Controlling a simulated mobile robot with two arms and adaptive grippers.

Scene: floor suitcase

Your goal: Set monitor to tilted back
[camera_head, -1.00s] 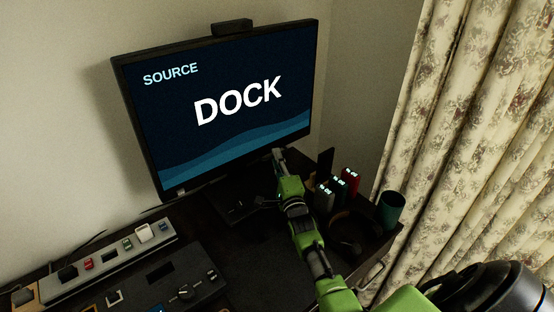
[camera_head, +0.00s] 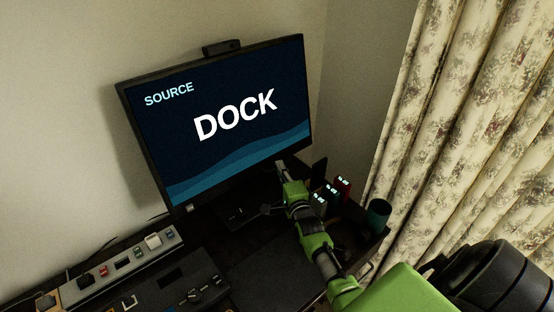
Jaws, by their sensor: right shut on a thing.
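The monitor (camera_head: 225,117) stands on the desk against the wall, its screen lit with the words "SOURCE" and "DOCK". Its top leans back toward the wall. My right gripper (camera_head: 281,168) is at the monitor's lower edge, right of the middle, and is shut on it. The fingertips are small and dark, and the arm partly hides the desk below. My left gripper is not in view.
A small black box (camera_head: 222,47) sits on the monitor's top edge. A control panel (camera_head: 180,290) and a long strip of switches (camera_head: 125,262) are at lower left. Red and green items (camera_head: 343,185) and a dark green cup (camera_head: 379,214) stand right of my arm. Curtains (camera_head: 460,130) hang at the right.

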